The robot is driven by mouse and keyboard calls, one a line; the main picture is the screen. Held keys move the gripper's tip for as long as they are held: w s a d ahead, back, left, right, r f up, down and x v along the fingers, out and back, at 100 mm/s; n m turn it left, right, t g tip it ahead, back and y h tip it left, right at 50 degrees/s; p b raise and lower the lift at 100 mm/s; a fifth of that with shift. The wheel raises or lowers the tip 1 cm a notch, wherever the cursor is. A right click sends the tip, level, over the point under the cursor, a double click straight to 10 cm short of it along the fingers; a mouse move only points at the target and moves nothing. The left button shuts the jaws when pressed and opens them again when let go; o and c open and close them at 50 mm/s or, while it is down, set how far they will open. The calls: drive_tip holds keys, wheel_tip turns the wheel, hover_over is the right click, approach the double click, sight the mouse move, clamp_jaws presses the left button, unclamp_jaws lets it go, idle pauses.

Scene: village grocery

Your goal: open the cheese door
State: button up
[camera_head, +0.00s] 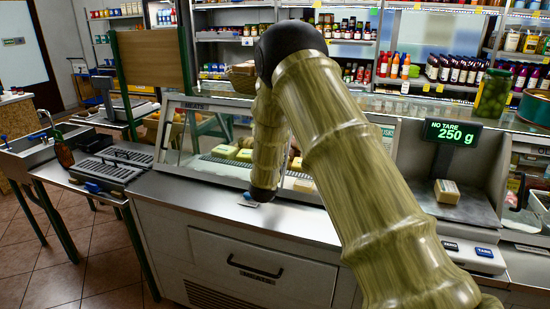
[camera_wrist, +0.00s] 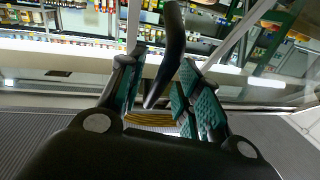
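The glass-fronted display case (camera_head: 176,145) on the counter has a sign reading MEATS at its left and yellow cheese-like blocks (camera_head: 225,151) inside. In the wrist view, my gripper (camera_wrist: 159,66) is open, with its teal-padded fingers on either side of a dark bar-shaped handle (camera_wrist: 172,45). The handle runs between the fingers, and I cannot tell whether either pad touches it. Glass and pale frame edges show behind it. In the head view my arm comes down in front of the case and the gripper is mostly hidden; which door the handle belongs to is unclear.
Below the counter is a drawer front (camera_head: 220,248) with a dark handle (camera_head: 255,271). A scale (camera_head: 460,208) showing 250 g, with a small package (camera_head: 447,191), stands at right. A big jar (camera_head: 492,94) stands behind it. Bottle shelves line the back.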

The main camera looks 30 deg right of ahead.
drive_tip(key=shift+s, duration=0.1)
drive_tip(key=v, duration=1.2)
